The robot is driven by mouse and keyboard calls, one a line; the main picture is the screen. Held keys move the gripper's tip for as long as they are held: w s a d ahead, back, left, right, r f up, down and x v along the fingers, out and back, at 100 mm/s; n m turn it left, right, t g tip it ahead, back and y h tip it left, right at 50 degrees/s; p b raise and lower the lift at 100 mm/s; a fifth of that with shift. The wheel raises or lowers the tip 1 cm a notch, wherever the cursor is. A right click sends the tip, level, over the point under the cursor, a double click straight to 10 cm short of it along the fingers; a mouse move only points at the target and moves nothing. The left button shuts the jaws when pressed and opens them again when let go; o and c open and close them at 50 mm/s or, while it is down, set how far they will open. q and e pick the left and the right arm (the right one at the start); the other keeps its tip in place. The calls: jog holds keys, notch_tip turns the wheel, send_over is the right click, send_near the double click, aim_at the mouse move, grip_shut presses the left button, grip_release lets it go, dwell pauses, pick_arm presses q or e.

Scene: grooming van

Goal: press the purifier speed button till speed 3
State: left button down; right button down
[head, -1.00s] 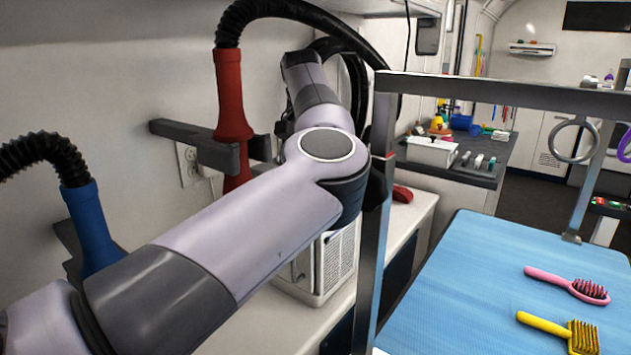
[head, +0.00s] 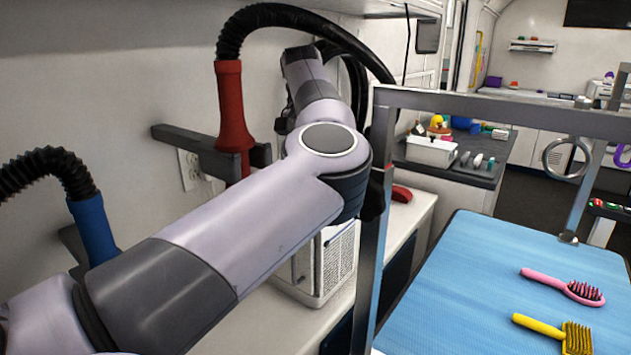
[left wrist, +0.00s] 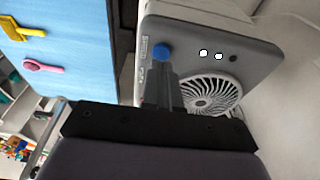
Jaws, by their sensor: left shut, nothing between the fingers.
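The purifier (head: 327,262) is a pale box on the white counter by the wall, partly hidden behind my left arm in the head view. In the left wrist view the purifier's grey top (left wrist: 190,25) shows a blue round button (left wrist: 162,52), a round fan grille (left wrist: 214,96) and three small indicator dots. Two dots (left wrist: 211,54) are lit white and the third (left wrist: 234,58) is dark. My left gripper (left wrist: 167,76) is shut and empty, its tips right at the blue button. I cannot tell whether they touch it. My right gripper is not in view.
A metal frame post (head: 373,235) stands beside my left arm, at the edge of the blue grooming table (head: 465,270). A pink brush (head: 562,286) and a yellow brush (head: 552,329) lie on the table. Red (head: 232,120) and blue (head: 93,232) hose nozzles hang along the wall.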

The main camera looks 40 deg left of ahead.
pick_arm(q)
jog(key=shift+f, duration=0.35)
dwell(0.3)
jog(key=shift+f+b, duration=0.45)
jog(key=shift+f, duration=0.4)
jog(key=shift+r, duration=0.15)
jog(key=shift+r+p, duration=1)
jog(key=shift+p, duration=0.25)
notch_tip(320, 180, up, 3)
jog(key=shift+f+p, duration=0.15)
jog(key=shift+p, duration=1.1)
notch_tip(320, 180, up, 2)
jog(key=shift+r, duration=0.15)
